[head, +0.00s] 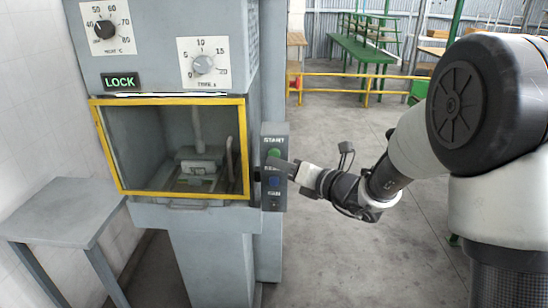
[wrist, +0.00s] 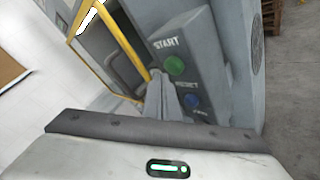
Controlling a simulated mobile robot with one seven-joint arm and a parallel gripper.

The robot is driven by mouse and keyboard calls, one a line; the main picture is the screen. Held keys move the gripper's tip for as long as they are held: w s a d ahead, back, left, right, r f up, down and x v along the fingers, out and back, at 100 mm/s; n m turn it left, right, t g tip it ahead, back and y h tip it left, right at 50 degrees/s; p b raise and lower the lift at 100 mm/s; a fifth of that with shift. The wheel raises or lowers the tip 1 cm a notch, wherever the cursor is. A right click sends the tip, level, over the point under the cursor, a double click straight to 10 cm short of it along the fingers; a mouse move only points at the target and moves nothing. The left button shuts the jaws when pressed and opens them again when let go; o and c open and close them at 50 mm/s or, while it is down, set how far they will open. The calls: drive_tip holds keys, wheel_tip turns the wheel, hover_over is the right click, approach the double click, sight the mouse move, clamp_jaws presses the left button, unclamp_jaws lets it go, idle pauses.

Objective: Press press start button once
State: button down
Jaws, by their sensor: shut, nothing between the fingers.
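A grey press with a yellow-framed front window (head: 176,195) stands left of centre in the head view. On its right is a grey control box (head: 277,132) marked START at the top. The green start button (head: 274,153) sits under that label; it also shows in the wrist view (wrist: 174,65). A blue button (head: 273,182) is below it, also in the wrist view (wrist: 192,101). My gripper (head: 269,162) is shut and empty. Its fingertips (wrist: 157,75) appear just left of the green button in the wrist view. I cannot tell whether they touch the box.
A lit LOCK sign (head: 120,81) and two dials, a left one (head: 104,29) and a right one (head: 203,64), are above the window. A grey side table (head: 62,210) stands at left. Open floor lies right of the press. A yellow rail (head: 330,75) and green bench (head: 362,52) are behind.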

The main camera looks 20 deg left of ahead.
drive_tip(key=shift+s, duration=0.15)
drive_tip(key=shift+s+d+b, duration=0.15)
drive_tip(key=shift+s+d, duration=0.05)
drive_tip(key=shift+s, duration=0.6)
drive_tip(key=shift+s+d+b, duration=0.1)
drive_tip(key=shift+s+d, duration=0.1)
drive_tip(key=shift+s, duration=0.6)
drive_tip(key=shift+s+d+b, duration=0.15)
drive_tip(key=shift+s+d, duration=0.05)
drive_tip(key=shift+s, duration=0.6)
